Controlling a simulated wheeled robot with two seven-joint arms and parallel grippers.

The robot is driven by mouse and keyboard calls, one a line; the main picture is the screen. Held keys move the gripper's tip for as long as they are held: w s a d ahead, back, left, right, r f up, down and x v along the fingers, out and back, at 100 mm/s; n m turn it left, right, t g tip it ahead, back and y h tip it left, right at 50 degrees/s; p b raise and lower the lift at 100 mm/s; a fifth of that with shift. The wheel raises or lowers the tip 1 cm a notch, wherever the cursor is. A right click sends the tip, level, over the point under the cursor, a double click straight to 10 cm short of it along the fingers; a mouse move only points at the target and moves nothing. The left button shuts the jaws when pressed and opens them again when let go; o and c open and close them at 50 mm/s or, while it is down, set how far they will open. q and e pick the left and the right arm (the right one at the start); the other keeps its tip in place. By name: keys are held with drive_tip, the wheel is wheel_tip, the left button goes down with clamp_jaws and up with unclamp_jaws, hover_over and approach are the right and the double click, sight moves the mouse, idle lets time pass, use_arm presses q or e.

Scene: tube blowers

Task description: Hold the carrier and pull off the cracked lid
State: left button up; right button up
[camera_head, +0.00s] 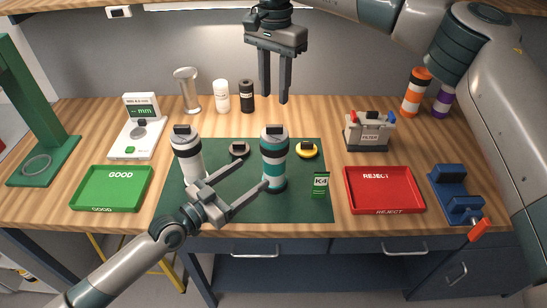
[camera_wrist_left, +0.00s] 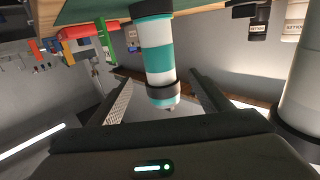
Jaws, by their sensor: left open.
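In the left wrist view the teal-and-white carrier (camera_wrist_left: 157,55) shows between the spread fingers, with clear gaps on both sides. A white carrier (camera_head: 188,153) with a grey top stands on the mat at left. I cannot see a crack on either top. My right gripper (camera_head: 274,98) is open and empty, pointing down, above and behind the teal-and-white carrier.
On the mat are a black cap (camera_head: 239,148), a yellow cap (camera_head: 307,149) and a green K4 packet (camera_head: 321,184). A green GOOD tray (camera_head: 112,209) is at left, a red REJECT tray (camera_head: 385,211) and blue clamp (camera_head: 455,194) at right.

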sight(267, 162)
use_arm(q)
drive_tip(key=x, duration=1)
drive_tip(key=shift+w+d, duration=0.25)
drive_tip(key=c, duration=1.3)
drive_tip(key=shift+f, duration=0.1)
